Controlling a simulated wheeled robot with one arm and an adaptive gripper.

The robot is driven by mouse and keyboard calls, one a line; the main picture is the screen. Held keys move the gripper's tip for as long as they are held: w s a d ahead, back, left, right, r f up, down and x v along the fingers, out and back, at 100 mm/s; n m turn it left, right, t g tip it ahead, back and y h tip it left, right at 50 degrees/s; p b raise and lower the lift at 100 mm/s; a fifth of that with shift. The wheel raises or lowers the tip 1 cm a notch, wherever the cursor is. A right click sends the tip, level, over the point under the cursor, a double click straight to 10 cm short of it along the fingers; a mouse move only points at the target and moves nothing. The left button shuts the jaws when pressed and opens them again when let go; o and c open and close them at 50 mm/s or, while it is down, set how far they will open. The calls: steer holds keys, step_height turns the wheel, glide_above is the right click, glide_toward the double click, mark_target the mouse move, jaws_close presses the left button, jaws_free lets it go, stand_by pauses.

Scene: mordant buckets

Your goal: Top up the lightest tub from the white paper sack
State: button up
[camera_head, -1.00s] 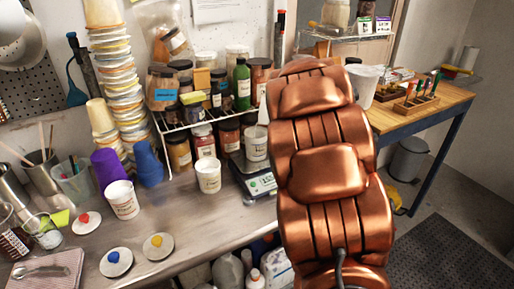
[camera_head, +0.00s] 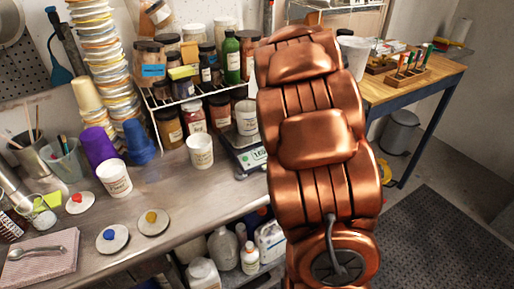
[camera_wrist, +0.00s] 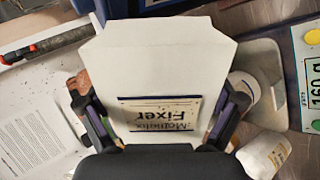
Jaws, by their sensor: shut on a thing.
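The white paper sack (camera_wrist: 165,60) fills the middle of the wrist view, its dark-edged label reading "Fixer" upside down. My gripper (camera_wrist: 160,95) is shut on it, one dark finger on each side. In the head view my arm hides the gripper and sack. Three white tubs show there: one front left (camera_head: 115,180), one mid-bench (camera_head: 200,152), and one on the scale (camera_head: 247,117). The scale (camera_head: 245,160) stands beside my arm; its display reads about 160 g in the wrist view (camera_wrist: 316,90). Two white tubs show near the sack's right side (camera_wrist: 245,88), (camera_wrist: 265,155).
Lids with red (camera_head: 76,202), blue (camera_head: 112,238) and yellow (camera_head: 153,221) knobs lie on the bench front. A wire rack of jars (camera_head: 195,105) stands behind. Purple (camera_head: 98,145) and blue (camera_head: 138,142) cup stacks stand left. A spoon lies on a cloth (camera_head: 40,265).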

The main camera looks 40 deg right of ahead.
steer(key=shift+w+a+f+n, duration=0.1)
steer(key=shift+a+f+n, duration=0.1)
steer(key=shift+n, duration=0.1)
stand_by(2.4)
steer(key=shift+r, duration=0.1)
stand_by(1.7)
steer(key=shift+w+r+h, duration=0.1)
steer(key=shift+h, duration=0.2)
stand_by(1.7)
steer(key=shift+a+r+n+g+p, duration=0.15)
steer(key=shift+r+n+g+p, duration=0.05)
steer(key=shift+n+g+p, duration=0.1)
stand_by(1.2)
